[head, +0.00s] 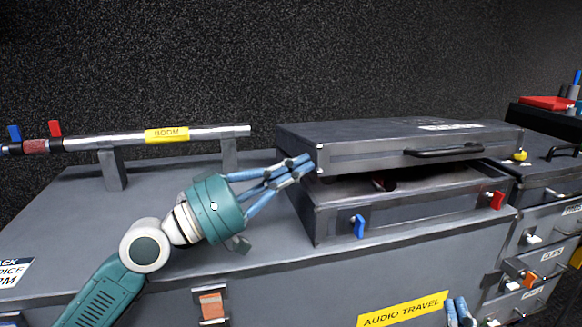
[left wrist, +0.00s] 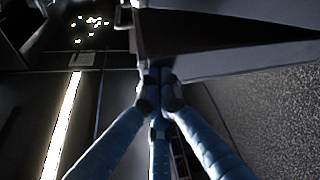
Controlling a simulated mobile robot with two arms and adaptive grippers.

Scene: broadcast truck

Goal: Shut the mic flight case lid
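The mic flight case is a dark grey box with lighter edges on the counter. Its lid (head: 375,148) is tilted, with a gap at the front above the case base (head: 385,215). A black handle (head: 444,152) is on the lid's front. My left gripper (head: 304,166) is at the lid's front left corner, fingers close together; it appears to touch the corner. In the left wrist view its fingertips (left wrist: 158,82) meet at a pale edge of the case. I cannot tell whether they grip anything. My right gripper (head: 459,312) shows only its blue fingertips at the bottom edge.
A boom pole (head: 205,133) with a yellow label rests on stands at the left. A blue latch (head: 358,226) and red latch (head: 495,200) are on the case base's front. Drawers (head: 545,235) stand at the right.

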